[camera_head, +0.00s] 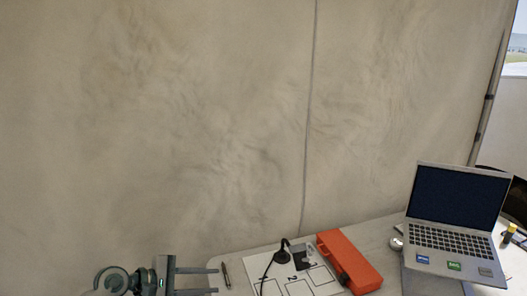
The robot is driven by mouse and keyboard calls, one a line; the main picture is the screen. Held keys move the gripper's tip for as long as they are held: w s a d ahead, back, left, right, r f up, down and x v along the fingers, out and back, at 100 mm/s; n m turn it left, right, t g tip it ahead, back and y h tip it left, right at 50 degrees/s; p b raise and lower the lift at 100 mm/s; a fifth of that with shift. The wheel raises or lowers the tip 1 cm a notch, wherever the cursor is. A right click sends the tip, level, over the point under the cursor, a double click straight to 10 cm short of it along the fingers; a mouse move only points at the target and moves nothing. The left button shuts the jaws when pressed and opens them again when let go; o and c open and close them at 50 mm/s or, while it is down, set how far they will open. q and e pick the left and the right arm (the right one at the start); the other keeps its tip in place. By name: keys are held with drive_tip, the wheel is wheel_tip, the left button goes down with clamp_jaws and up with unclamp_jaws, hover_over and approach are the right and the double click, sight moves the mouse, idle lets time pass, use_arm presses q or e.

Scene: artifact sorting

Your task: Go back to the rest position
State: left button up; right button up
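My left gripper (215,281) is at the bottom left of the head view, by the table's left edge. Its two fingers point right, with a clear gap and nothing between them. My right gripper is out of view. A white sheet with black-outlined boxes (323,275) lies on the table (376,238), right of the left gripper. The front of the table is cut off by the frame.
An orange case (346,257) lies right of the sheet. An open laptop (455,222) stands at the right, with a mouse (396,244) beside it. A beige curtain (160,120) hangs behind the table.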

use_arm(q)
drive_tip(key=s+a+f+m+t+y, duration=0.1)
drive_tip(key=s+a+f+y, duration=0.2)
drive_tip(key=f, duration=1.3)
drive_tip(key=a+f+m+y, duration=0.1)
drive_tip(key=a+f+y, duration=0.35)
drive_tip(key=f, duration=1.05)
drive_tip(key=s+a+f+m+g+y, duration=0.15)
drive_tip(key=s+a+f, duration=0.25)
drive_tip(key=s+f, duration=0.7)
drive_tip(key=s+a+f+m+g+y, duration=0.2)
drive_tip(key=s+f+m, duration=0.4)
drive_tip(key=s+f, duration=1.25)
drive_tip(key=s+d+f+m+g, duration=0.1)
drive_tip(key=s+f+m, duration=0.1)
drive_tip(key=s, duration=1)
drive_tip(key=s+d+f+m+g+b, duration=0.1)
drive_tip(key=s+m, duration=0.4)
drive_tip(key=s, duration=0.8)
drive_tip(key=shift+s+d+f+g+y, duration=0.3)
drive_tip(key=shift+d+f, duration=0.35)
drive_tip(key=shift+f, duration=0.3)
drive_tip(key=shift+w, duration=0.15)
